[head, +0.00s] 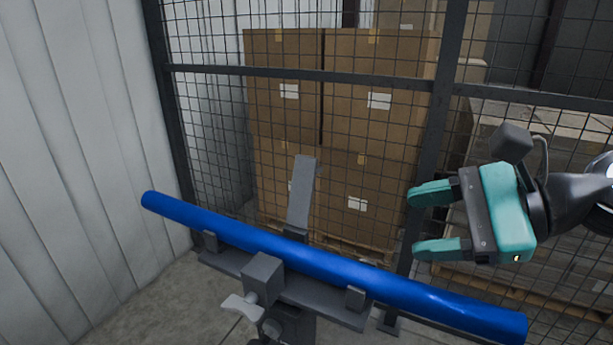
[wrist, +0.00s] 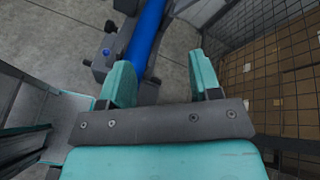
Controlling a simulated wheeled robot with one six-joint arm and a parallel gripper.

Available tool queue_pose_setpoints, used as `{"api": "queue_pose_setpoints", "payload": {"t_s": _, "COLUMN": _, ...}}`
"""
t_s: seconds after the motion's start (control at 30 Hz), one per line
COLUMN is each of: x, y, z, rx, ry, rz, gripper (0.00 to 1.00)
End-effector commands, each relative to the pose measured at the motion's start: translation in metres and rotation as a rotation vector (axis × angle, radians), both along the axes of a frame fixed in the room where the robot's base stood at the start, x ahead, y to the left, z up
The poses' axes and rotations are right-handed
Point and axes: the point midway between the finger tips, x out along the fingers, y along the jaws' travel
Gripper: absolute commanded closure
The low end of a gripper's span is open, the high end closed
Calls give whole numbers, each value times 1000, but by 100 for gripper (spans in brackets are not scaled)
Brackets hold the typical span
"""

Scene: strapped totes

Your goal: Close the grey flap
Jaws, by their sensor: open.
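The grey flap (head: 302,192) stands up, leaning slightly right at its top, behind the blue tube (head: 260,243) in the head view. The tube lies across a dark grey holder (head: 325,300) and passes in front of the flap's foot, so the hinge is hidden. My teal gripper (head: 424,221) is open and empty, to the right of the flap and above the tube's right part, with its fingers pointing left. In the wrist view my gripper (wrist: 163,66) shows spread fingers, with the blue tube (wrist: 151,27) beyond them. I cannot make out the flap clearly there.
A grey block with a pale wing knob (head: 243,308) sits on the holder's near side. A wire mesh fence (head: 217,130) stands behind, with stacked cardboard boxes (head: 378,100) beyond it. A pale panelled wall (head: 75,150) is at left. Open air separates gripper and flap.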

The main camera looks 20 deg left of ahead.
Motion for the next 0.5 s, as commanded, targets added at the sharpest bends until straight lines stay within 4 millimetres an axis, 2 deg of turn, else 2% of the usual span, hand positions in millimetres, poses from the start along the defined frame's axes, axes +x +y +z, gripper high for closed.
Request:
{"api": "queue_pose_setpoints", "payload": {"t_s": 0.03, "x": 14, "y": 7, "z": -7, "rx": 71, "ry": 156, "rz": -68, "gripper": 43}}
{"api": "queue_pose_setpoints", "payload": {"t_s": 0.1, "x": 30, "y": 13, "z": -6, "rx": 171, "ry": 374, "rz": -149, "gripper": 43}}
{"api": "queue_pose_setpoints", "payload": {"t_s": 0.2, "x": 48, "y": 17, "z": -4, "rx": 283, "ry": 629, "rz": -224, "gripper": 43}}
{"api": "queue_pose_setpoints", "payload": {"t_s": 0.33, "x": 63, "y": 18, "z": -3, "rx": 369, "ry": 835, "rz": -268, "gripper": 43}}
{"api": "queue_pose_setpoints", "payload": {"t_s": 0.5, "x": 69, "y": 21, "z": 1, "rx": 401, "ry": 916, "rz": -283, "gripper": 43}}
